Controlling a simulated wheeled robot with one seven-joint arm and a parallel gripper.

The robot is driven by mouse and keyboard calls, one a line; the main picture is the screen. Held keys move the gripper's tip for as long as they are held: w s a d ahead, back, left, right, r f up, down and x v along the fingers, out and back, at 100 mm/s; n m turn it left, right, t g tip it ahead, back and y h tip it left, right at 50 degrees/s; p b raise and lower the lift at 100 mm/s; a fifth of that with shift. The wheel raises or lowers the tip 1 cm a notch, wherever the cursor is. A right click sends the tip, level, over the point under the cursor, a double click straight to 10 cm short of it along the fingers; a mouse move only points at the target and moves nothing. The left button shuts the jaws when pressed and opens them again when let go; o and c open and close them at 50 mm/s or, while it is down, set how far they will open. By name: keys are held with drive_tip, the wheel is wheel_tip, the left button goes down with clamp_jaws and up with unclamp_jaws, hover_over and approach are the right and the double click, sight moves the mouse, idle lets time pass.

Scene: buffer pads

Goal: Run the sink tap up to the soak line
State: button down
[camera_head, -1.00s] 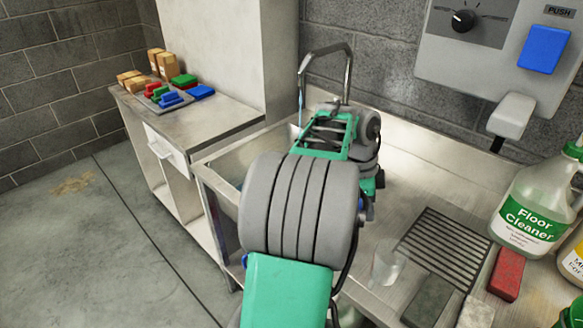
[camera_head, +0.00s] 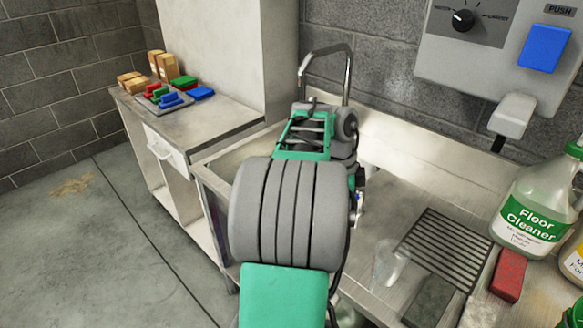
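The sink tap (camera_head: 347,72) is a bent metal spout at the back of the metal sink (camera_head: 222,181). My green and grey arm reaches over the sink and hides most of its basin. The end of my arm is near the tap's base, and my gripper is hidden behind the arm's links. I cannot see the tap's handle, the soak line or the water level. A thin bluish streak beside the spout in the earlier frame is not clear now.
A drain grate (camera_head: 440,250), a clear cup (camera_head: 389,262), a red block (camera_head: 508,275) and a floor cleaner jug (camera_head: 532,215) stand on the right counter. A dispenser (camera_head: 490,60) hangs above. Coloured pads (camera_head: 172,95) and boxes (camera_head: 135,80) sit on the left cabinet.

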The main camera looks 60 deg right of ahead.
drive_tip(key=s+p+v, duration=0.1)
drive_tip(key=p+v, duration=0.4)
drive_tip(key=v, duration=0.1)
drive_tip(key=shift+d+r+p, duration=0.25)
drive_tip(key=shift+r+p, duration=0.15)
drive_tip(key=shift+r, duration=0.2)
